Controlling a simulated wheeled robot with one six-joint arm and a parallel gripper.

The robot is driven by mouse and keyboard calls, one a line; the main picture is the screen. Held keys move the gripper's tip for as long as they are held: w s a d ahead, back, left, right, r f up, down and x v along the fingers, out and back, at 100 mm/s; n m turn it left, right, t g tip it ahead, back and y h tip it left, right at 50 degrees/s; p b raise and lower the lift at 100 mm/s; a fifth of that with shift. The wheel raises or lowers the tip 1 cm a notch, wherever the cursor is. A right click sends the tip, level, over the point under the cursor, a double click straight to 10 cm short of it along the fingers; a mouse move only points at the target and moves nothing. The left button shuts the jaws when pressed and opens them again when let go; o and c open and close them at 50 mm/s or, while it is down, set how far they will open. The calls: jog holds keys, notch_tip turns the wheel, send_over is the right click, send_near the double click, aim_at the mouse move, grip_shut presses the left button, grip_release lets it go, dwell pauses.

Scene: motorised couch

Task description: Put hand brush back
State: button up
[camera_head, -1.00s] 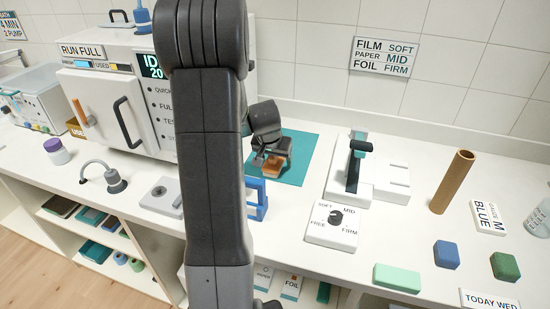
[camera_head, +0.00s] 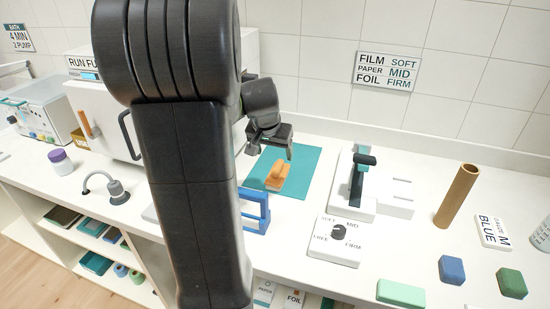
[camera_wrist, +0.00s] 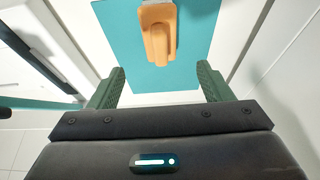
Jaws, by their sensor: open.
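The hand brush (camera_head: 277,174), orange-tan with a raised handle, lies on a teal mat (camera_head: 302,178) on the counter. It also shows in the wrist view (camera_wrist: 158,32), at the top on the teal mat, beyond the fingertips. My gripper (camera_head: 270,143) is above and a little behind the brush in the head view, apart from it. In the wrist view its two green fingers (camera_wrist: 160,78) are spread wide with nothing between them.
A blue frame (camera_head: 254,210) stands in front of the mat. To the right are a white device with a dark lever (camera_head: 362,172), a dial box (camera_head: 337,238) and an upright brown tube (camera_head: 457,196). A white machine (camera_head: 105,120) stands at the left. The wall is close behind.

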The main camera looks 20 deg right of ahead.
aim_at(278, 165)
jog(key=b+x, duration=0.1)
jog(key=x, duration=0.1)
jog(key=b+x, duration=0.1)
jog(key=x, duration=0.2)
jog(key=shift+w+d+f+b, duration=0.15)
jog(key=shift+w+d+b, duration=0.05)
jog(key=shift+d+b, duration=0.2)
jog(key=shift+p+x, duration=0.35)
jog(key=shift+x, duration=2.55)
jog(key=shift+w+a, duration=0.15)
jog(key=shift+a, duration=0.05)
jog(key=c, duration=1.2)
